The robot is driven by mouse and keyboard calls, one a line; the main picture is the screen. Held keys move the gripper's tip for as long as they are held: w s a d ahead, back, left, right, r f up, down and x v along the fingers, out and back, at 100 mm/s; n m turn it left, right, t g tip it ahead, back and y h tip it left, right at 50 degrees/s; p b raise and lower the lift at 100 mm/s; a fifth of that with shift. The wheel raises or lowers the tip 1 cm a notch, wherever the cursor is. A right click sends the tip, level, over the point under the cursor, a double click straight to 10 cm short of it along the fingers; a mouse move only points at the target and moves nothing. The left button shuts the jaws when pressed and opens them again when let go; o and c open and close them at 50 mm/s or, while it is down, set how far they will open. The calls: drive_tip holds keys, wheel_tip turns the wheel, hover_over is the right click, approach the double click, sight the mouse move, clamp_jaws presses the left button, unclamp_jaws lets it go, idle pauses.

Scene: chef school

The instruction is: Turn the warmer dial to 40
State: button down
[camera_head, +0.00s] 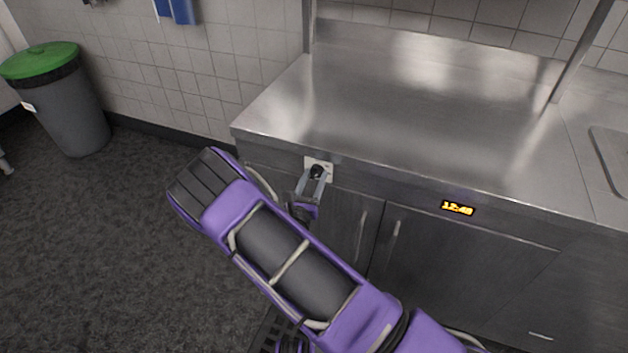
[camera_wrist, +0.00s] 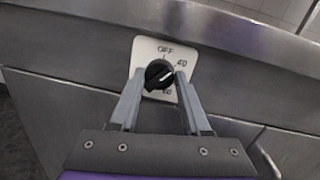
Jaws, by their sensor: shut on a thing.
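The warmer dial (camera_wrist: 157,70) is a round black knob on a white plate (camera_wrist: 147,47) set in the counter's steel front. The plate reads OFF at the top, 40 to the right and 60 below. My gripper (camera_wrist: 160,77) is shut on the dial, one finger on each side. In the head view the dial (camera_head: 317,170) shows small between the fingertips of my gripper (camera_head: 316,174), and its mark cannot be read there.
The steel counter top (camera_head: 400,110) above the dial is bare. Cabinet doors with upright handles (camera_head: 392,245) lie below it. A grey bin with a green lid (camera_head: 65,100) stands at the left wall. The floor at left is clear.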

drive_tip(key=shift+f+m+b, duration=0.1)
drive_tip(key=shift+m+b, duration=0.2)
drive_tip(key=shift+m, duration=0.9)
drive_tip(key=shift+c, duration=1.8)
unclamp_jaws()
drive_tip(key=v, duration=1.7)
drive_tip(key=shift+s+a, duration=0.2)
drive_tip(key=shift+a, duration=0.05)
